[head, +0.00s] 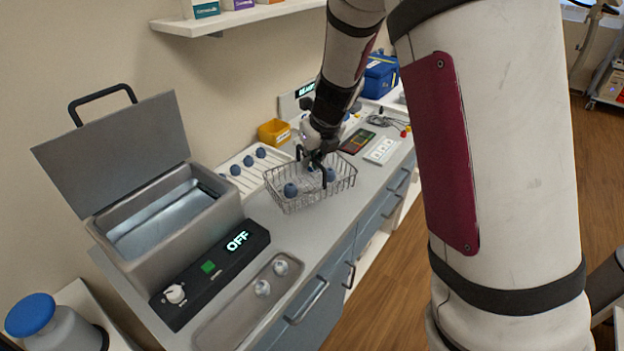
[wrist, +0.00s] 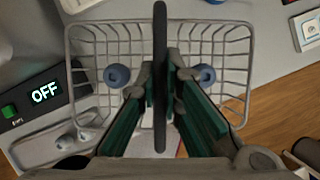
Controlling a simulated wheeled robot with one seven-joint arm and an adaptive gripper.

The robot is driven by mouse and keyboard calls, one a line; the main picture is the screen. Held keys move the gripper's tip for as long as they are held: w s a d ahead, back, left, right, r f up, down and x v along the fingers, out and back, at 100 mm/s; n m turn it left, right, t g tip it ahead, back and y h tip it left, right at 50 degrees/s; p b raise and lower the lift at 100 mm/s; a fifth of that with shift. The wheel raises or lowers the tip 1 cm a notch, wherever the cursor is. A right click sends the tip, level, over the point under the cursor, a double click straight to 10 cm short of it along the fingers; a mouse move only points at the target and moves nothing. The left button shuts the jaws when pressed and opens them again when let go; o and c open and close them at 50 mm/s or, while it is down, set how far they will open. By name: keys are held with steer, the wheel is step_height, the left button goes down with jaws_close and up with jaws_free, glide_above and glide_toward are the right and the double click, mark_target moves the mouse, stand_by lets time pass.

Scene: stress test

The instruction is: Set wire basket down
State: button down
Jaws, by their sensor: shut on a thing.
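The wire basket (head: 292,200) is a silver wire-mesh tray with a dark upright handle across its middle. It is at the middle of the counter in the head view, with blue-grey round knobs or balls in it. My gripper (head: 318,158) is above it, shut on the handle. In the wrist view, the basket (wrist: 80,52) lies below my gripper (wrist: 160,85), whose fingers close on the handle (wrist: 160,25) from both sides. One blue piece (wrist: 117,75) sits left of the handle and another (wrist: 205,74) right. I cannot tell whether the basket touches the counter.
An open metal bath (head: 165,215) with a raised lid stands at left, its panel (head: 212,270) reading OFF. A shallow tray (head: 235,318) with two pale pieces is in front. A white rack (head: 228,172) is behind the basket. A power strip (head: 382,150) lies to the right.

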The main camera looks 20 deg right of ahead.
mark_target(311, 186)
step_height(311, 186, down, 4)
steer(key=shift+d+f+b, duration=0.15)
steer(key=shift+b, duration=0.35)
steer(key=shift+f+b, duration=0.85)
steer(key=shift+f, duration=1.35)
steer(key=shift+f, duration=0.15)
steer(key=c, duration=1.8)
jaws_free()
steer(key=shift+c, duration=0.2)
steer(key=shift+o, duration=0.4)
